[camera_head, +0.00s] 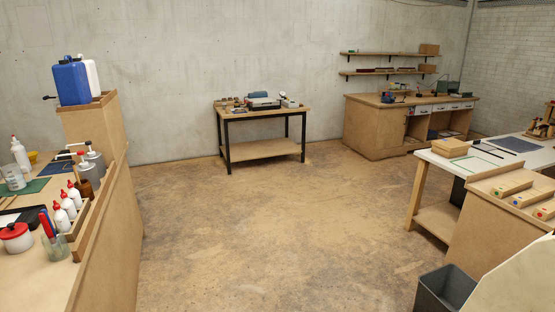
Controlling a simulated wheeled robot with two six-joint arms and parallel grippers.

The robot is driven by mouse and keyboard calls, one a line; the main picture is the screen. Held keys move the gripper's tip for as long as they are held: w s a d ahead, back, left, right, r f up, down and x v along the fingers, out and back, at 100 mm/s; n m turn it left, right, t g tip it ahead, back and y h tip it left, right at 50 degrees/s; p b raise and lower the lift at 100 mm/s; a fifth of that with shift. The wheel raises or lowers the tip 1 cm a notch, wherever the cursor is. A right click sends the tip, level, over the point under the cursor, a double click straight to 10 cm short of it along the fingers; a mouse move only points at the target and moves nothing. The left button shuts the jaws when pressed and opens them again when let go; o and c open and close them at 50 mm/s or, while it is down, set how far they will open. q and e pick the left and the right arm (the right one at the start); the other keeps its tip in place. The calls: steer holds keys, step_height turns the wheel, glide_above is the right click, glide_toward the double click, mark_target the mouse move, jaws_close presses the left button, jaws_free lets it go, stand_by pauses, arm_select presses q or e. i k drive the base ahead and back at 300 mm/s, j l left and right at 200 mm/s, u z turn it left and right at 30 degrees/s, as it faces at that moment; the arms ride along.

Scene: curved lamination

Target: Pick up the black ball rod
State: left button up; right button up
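I cannot make out a black ball rod for certain in the head view. A small dark knob-ended piece (48,97) sticks out to the left of the blue canister (72,84); it is too small to tell what it is. Several small dark items lie on the far right workbench (375,122) and on the middle table (266,113), too small to name. Neither of my grippers shows in this view.
A left workbench (105,235) carries bottles, pump dispensers and a red-lidded pot (15,237). A white-topped table (535,157) stands at the right, with wooden blocks (512,187) in front. A grey bin (446,288) stands lower right. The middle floor (270,220) is clear.

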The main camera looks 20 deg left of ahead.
mark_target(73, 162)
steer(key=i+j+u, duration=0.2)
steer(key=i+u, duration=0.15)
steer(key=i, duration=0.2)
steer(key=i+j+u, duration=0.1)
steer(key=i+u, duration=0.25)
steer(key=i, duration=0.15)
steer(key=i+u, duration=0.4)
steer(key=i, duration=0.15)
steer(key=i+l, duration=0.15)
steer(key=i, duration=0.65)
steer(key=i+l+u, duration=0.1)
steer(key=i, duration=0.7)
